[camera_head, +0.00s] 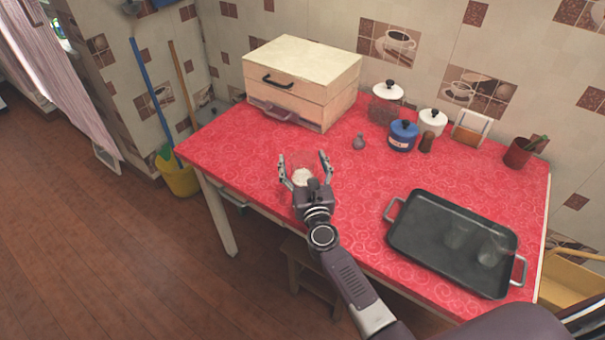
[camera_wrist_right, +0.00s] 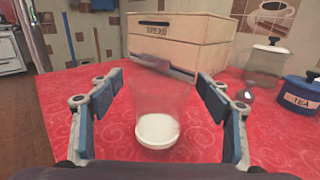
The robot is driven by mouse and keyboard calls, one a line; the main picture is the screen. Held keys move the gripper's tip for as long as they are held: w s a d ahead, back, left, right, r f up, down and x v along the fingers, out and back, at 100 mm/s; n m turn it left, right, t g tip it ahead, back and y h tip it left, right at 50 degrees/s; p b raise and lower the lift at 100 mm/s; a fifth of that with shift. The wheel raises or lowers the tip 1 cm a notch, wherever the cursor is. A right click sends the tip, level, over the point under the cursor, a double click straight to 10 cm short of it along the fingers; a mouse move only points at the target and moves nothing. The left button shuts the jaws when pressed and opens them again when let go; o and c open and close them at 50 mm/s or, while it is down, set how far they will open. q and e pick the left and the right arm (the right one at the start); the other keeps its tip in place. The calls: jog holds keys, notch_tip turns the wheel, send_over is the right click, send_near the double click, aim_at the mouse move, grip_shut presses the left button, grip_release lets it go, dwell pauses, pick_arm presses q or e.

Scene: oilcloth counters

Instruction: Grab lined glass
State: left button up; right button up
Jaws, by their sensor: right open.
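A clear glass (camera_head: 303,176) with white at its bottom stands on the red tablecloth near the table's front-left side. It also shows in the right wrist view (camera_wrist_right: 158,128), upright and centred. I cannot make out lines on it. My right gripper (camera_head: 304,166) is open, with one finger on each side of the glass. In the right wrist view the open fingers (camera_wrist_right: 160,98) show gaps to the glass on both sides. Two more clear glasses, one at the left (camera_head: 458,235) and one at the right (camera_head: 490,251), are on the dark tray (camera_head: 425,262). My left gripper is not in view.
A wooden bread box (camera_head: 316,98) stands behind the glass. A small grey shaker (camera_head: 358,142), a blue tea canister (camera_head: 403,137), white-lidded jars and a red cup (camera_head: 518,153) are along the back. Clear cloth lies around the glass.

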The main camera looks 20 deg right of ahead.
jog(key=shift+c, duration=0.5)
grip_shut()
jog(key=shift+r, duration=0.1)
